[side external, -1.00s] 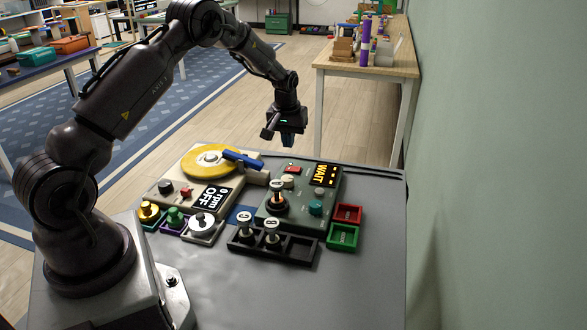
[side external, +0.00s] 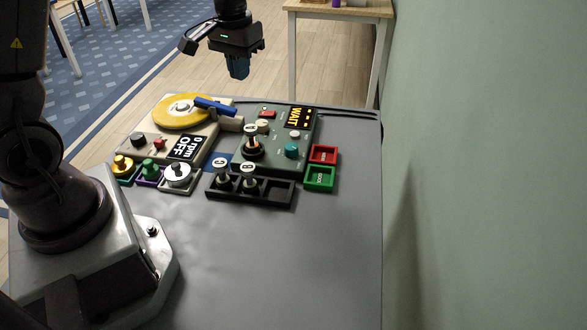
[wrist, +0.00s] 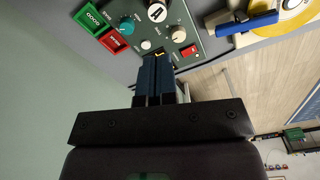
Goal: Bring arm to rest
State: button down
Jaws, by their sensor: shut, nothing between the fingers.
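My gripper (side external: 238,68) hangs in the air above the far edge of the table, with its blue fingers pointing down. In the wrist view its fingers (wrist: 156,76) are together with nothing between them. No object is touching it. Below and in front of it on the table stand a beige turntable device (side external: 170,136) with a yellow disc and an "OFF" display, and a dark green device (side external: 272,160) with a lit "WAIT" display. The green device also shows near the top of the wrist view (wrist: 176,14).
A black tray (side external: 279,194) holds white-topped pieces marked C and B. Red (side external: 323,154) and green (side external: 320,178) bins stand right of the green device. Small coloured holders sit at the left. The near tabletop (side external: 270,260) is bare. A green wall (side external: 480,150) rises at the right.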

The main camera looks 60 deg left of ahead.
jog(key=s+d+r+m+t, duration=0.5)
jog(key=s+d+r, duration=0.7)
jog(key=s, duration=0.4)
jog(key=shift+s+d+r, duration=0.2)
jog(key=shift+d, duration=0.35)
